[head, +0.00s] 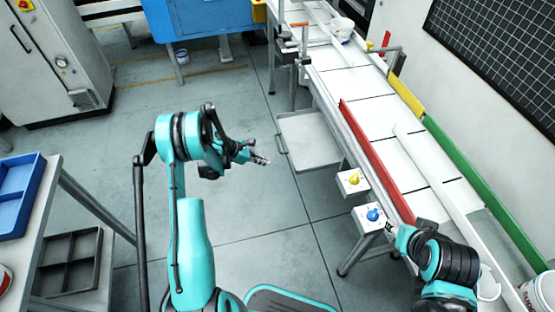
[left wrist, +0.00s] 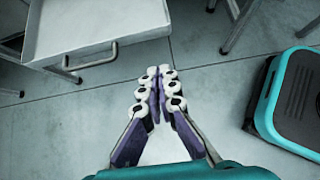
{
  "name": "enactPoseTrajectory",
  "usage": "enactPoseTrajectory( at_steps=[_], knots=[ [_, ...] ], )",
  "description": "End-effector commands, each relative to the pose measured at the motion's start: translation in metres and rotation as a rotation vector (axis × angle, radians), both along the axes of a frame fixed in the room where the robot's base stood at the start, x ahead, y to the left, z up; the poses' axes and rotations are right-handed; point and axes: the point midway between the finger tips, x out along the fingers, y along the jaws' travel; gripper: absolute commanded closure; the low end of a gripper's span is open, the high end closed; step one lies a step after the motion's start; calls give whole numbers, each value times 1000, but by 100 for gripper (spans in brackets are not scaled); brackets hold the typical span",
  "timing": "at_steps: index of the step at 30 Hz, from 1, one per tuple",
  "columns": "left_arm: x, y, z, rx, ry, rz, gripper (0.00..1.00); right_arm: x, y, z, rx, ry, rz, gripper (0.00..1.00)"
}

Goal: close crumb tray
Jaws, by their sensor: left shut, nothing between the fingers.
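The crumb tray (head: 310,140) is a shallow pale grey tray sticking out from under the left side of the conveyor table. Its bar handle (head: 281,144) is on the left edge, facing my left arm. In the left wrist view the tray (left wrist: 100,18) is at the top left, with its handle (left wrist: 90,60) along the near edge. My left gripper (head: 260,160) is shut and empty, to the left of the tray and apart from it; its closed fingertips show in the left wrist view (left wrist: 158,75). My right gripper (head: 389,229) is small by the blue-knob box, its fingers unclear.
The conveyor table has a red rail (head: 372,145) and a green rail (head: 480,190). Two boxes with a yellow knob (head: 354,181) and a blue knob (head: 373,215) hang on its near side. A table leg (head: 350,256) stands below them. The floor left of the tray is clear.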

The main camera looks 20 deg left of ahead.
Motion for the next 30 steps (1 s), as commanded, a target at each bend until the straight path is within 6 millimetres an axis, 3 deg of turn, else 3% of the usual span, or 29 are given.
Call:
enactPoseTrajectory(
  at_steps=[13,21,30],
  knots=[
    [36,-54,-67,2,-1,-4,100,0,0,-36,0,0,0,60],
    [55,-82,-64,3,-1,-4,100,0,0,-48,0,0,0,60],
    [58,-85,-62,3,-1,-1,100,0,0,-48,0,0,0,60]
  ],
)
